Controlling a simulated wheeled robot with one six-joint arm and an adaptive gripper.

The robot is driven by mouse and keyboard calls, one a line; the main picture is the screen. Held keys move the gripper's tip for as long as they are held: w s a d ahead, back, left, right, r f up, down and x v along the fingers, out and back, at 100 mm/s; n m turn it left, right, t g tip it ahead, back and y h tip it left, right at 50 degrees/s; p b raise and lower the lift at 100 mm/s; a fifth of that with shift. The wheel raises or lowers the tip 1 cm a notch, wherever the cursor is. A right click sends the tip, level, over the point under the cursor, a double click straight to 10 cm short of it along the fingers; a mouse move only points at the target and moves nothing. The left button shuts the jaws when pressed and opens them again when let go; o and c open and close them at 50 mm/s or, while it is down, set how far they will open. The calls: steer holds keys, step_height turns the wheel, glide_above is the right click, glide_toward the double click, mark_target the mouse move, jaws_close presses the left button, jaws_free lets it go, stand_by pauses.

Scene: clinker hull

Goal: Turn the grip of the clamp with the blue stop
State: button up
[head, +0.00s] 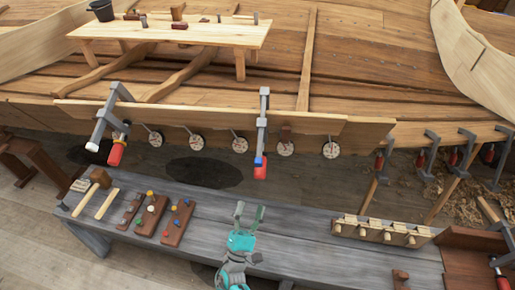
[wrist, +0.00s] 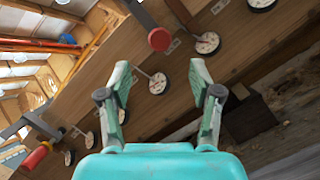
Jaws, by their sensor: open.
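The clamp with the blue stop (head: 263,118) hangs on the plank edge at the middle of the head view. Its red grip (head: 261,172) points down, with the blue stop (head: 259,160) just above it. In the wrist view the red grip (wrist: 160,40) shows nearly end-on beside a grey bar; I cannot make out the blue there. My gripper (head: 249,212) is open and empty, below the grip in the head view and apart from it. In the wrist view my gripper (wrist: 160,72) has spread fingers, with the grip beyond them, above the gap.
Another clamp (head: 103,124) with a white stop and red grip hangs at the left. Several round dials (head: 240,145) line the plank. The grey bench (head: 300,228) holds tools, pegged boards and a wooden rack (head: 381,230). More clamps (head: 428,155) stand at the right.

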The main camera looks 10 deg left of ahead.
stand_by(0.4)
steer(key=m+g+y, duration=0.5)
steer(key=m+g, duration=0.2)
steer(key=m, duration=1.7)
glide_toward(259, 178)
steer(key=w, duration=1.2)
steer(key=shift+w+a+f, duration=0.1)
steer(key=shift+a+f, duration=0.05)
steer(key=shift+a, duration=0.05)
steer(key=shift+c, duration=0.2)
steer(key=c, duration=1.1)
